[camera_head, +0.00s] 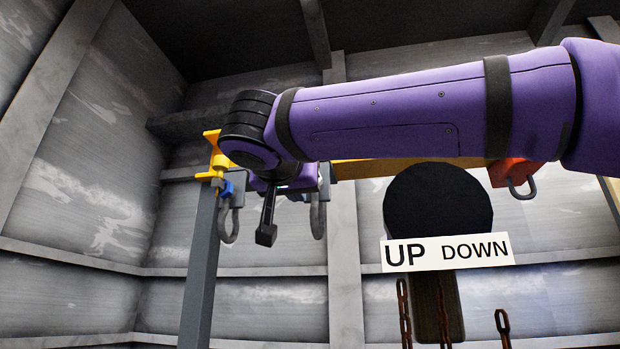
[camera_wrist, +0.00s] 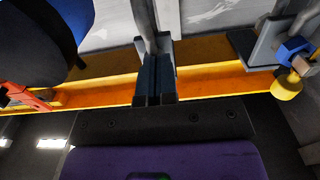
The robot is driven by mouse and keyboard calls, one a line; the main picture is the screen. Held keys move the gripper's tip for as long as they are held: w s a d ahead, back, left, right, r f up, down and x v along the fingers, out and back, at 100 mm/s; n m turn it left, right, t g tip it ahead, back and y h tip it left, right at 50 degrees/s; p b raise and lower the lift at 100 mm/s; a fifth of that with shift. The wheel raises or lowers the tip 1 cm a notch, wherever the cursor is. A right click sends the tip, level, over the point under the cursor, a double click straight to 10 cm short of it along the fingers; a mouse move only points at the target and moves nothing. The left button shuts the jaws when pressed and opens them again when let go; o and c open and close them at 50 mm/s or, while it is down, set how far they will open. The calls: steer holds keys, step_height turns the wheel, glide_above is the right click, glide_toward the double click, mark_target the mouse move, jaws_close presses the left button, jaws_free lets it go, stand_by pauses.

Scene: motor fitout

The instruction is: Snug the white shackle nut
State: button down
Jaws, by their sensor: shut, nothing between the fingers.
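My gripper (camera_wrist: 154,60) is shut and empty in the wrist view, its two dark fingers side by side. They lie over the middle grey shackle (camera_wrist: 146,18) and its hanger on the yellow beam (camera_wrist: 95,92). Whether the fingertips touch it I cannot tell. In the head view this shackle (camera_head: 318,218) hangs just right of my purple hand, and my fingers are hidden. I can make out no white nut in either view; the hand and fingers cover part of the middle hanger.
A left shackle (camera_head: 229,222) hangs beside the grey post (camera_head: 198,270), with a blue nut (camera_wrist: 294,50) and a yellow part (camera_wrist: 287,88) close by. A red hanger (camera_head: 512,172) is at right. A black round hoist (camera_head: 437,203), an UP DOWN sign (camera_head: 446,252) and chains (camera_head: 404,312) hang below my arm.

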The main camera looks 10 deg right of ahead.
mark_target(315, 195)
steer(key=shift+v, duration=1.35)
steer(key=w+d+r, duration=0.1)
steer(key=w+d, duration=0.3)
steer(key=d, duration=0.1)
steer(key=shift+w+r, duration=0.2)
steer(key=shift+w, duration=0.05)
stand_by(0.5)
steer(key=shift+w+a+f, duration=0.1)
steer(key=shift+a, duration=0.35)
steer(key=shift+w+a, duration=0.1)
steer(key=shift+a, duration=0.1)
